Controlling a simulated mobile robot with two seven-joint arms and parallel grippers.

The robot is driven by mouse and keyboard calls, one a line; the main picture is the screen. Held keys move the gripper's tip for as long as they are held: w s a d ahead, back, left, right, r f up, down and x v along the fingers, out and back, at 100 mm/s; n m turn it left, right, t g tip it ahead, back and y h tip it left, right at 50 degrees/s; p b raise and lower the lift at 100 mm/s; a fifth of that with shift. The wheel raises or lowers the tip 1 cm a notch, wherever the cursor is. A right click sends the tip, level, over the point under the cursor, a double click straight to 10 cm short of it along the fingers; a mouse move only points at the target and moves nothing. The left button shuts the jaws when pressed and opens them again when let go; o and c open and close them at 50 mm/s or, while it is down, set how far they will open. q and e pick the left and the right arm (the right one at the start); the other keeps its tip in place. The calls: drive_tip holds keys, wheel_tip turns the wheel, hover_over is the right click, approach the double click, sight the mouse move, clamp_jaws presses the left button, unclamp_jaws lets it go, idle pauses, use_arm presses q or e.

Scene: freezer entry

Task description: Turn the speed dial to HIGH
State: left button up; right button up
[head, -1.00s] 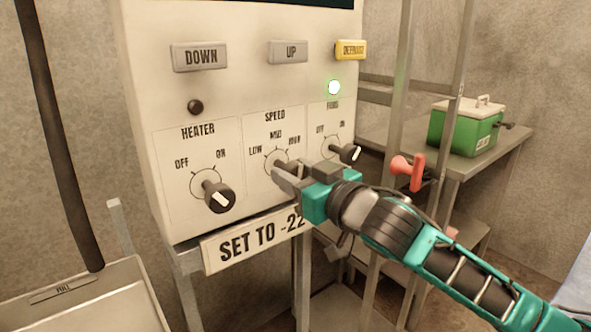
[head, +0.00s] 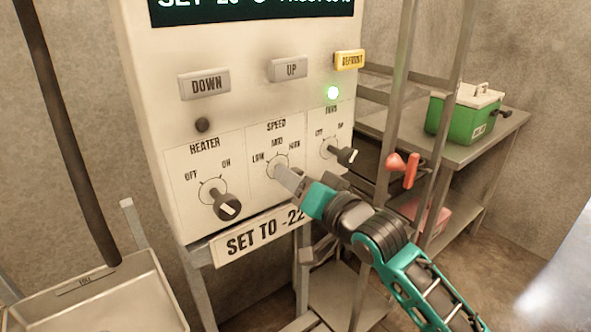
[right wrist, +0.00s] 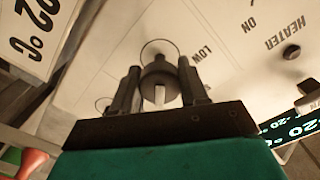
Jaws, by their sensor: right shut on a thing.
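The SPEED dial (right wrist: 159,76) shows in the right wrist view as a dark round knob with a white pointer mark, between the two fingers of my right gripper (right wrist: 160,88). The fingers are shut on it, one on each side. In the head view, my right gripper (head: 286,178) reaches the dial from the lower right and hides most of the knob. The dial's ring and the LOW, MID and HIGH labels (head: 277,144) show above the fingers. I cannot tell for sure which label the pointer faces. My left gripper is not in view.
The HEATER knob (head: 227,205) is left of the SPEED dial, and another black knob (head: 347,156) is close on its right. DOWN (head: 205,84), UP (head: 289,68) and yellow (head: 349,59) buttons sit above.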

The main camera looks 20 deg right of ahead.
idle(0.4)
drive_tip(key=o, duration=1.1)
drive_tip(key=shift+c, duration=0.2)
drive_tip(key=shift+s, duration=0.1)
drive_tip(key=v, duration=1.2)
drive_tip(key=shift+s+b, duration=0.3)
drive_tip(key=shift+s, duration=0.05)
drive_tip(key=shift+d, duration=0.15)
drive_tip(key=s+a+f+n+g+h, duration=0.1)
drive_tip(key=s+f+n+g, duration=0.1)
drive_tip(key=f, duration=0.8)
drive_tip(key=s+a+f+n+g+h, duration=0.1)
drive_tip(key=s+f, duration=0.4)
drive_tip(key=f, duration=0.5)
drive_tip(key=s+f+n+g+h, duration=0.2)
drive_tip(key=s+f+g, duration=0.1)
drive_tip(key=f, duration=0.7)
drive_tip(key=shift+s+a+f+n, duration=0.2)
drive_tip(key=shift+s+a+n, duration=0.2)
drive_tip(key=shift+s, duration=0.05)
